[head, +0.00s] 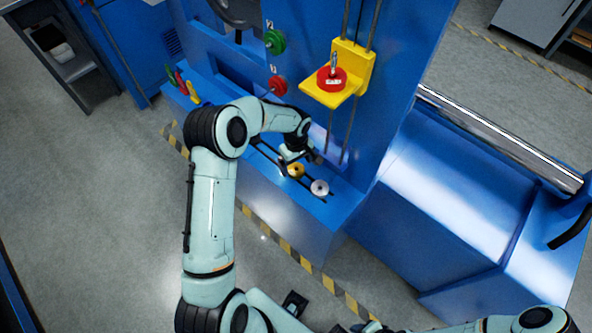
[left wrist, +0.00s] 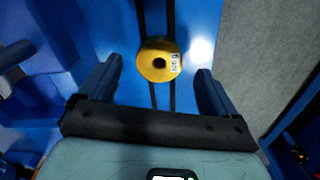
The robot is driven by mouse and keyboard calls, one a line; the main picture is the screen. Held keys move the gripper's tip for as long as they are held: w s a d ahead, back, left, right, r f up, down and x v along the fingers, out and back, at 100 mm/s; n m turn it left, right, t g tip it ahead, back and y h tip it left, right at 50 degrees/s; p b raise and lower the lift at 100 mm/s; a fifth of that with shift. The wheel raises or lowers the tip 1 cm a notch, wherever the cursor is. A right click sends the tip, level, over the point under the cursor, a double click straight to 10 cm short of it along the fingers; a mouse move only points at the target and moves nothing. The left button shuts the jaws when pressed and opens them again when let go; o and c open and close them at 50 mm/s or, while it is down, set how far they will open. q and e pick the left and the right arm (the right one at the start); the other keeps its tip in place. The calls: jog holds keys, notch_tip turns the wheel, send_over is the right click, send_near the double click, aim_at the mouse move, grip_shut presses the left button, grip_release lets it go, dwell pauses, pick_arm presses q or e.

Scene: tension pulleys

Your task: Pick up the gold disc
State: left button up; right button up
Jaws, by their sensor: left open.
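The gold disc (head: 295,170) lies flat on the dark rails of the blue machine's low ledge in the head view. In the left wrist view the gold disc (left wrist: 153,71) has a dark centre hole and a small white label. My left gripper (head: 290,160) is over the ledge, right at the disc. In the left wrist view its two dark fingers (left wrist: 159,76) are open and spread, with the disc showing between and slightly beyond the tips. Nothing is held. My right arm shows only in part at the bottom right; its gripper cannot be made out.
A silver-white disc (head: 319,188) lies close to the gold one on the same rails. A red weight (head: 332,79) sits on a yellow bracket (head: 352,68) above. Green (head: 275,42) and red (head: 278,86) knobs stick out of the machine. Grey floor lies in front.

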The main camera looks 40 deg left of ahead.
pick_arm(q)
jog(key=shift+f, duration=1.4)
jog(key=shift+w, duration=0.1)
jog(key=c, duration=1.6)
jog(key=shift+o, duration=0.2)
notch_tip(320, 180, up, 10)
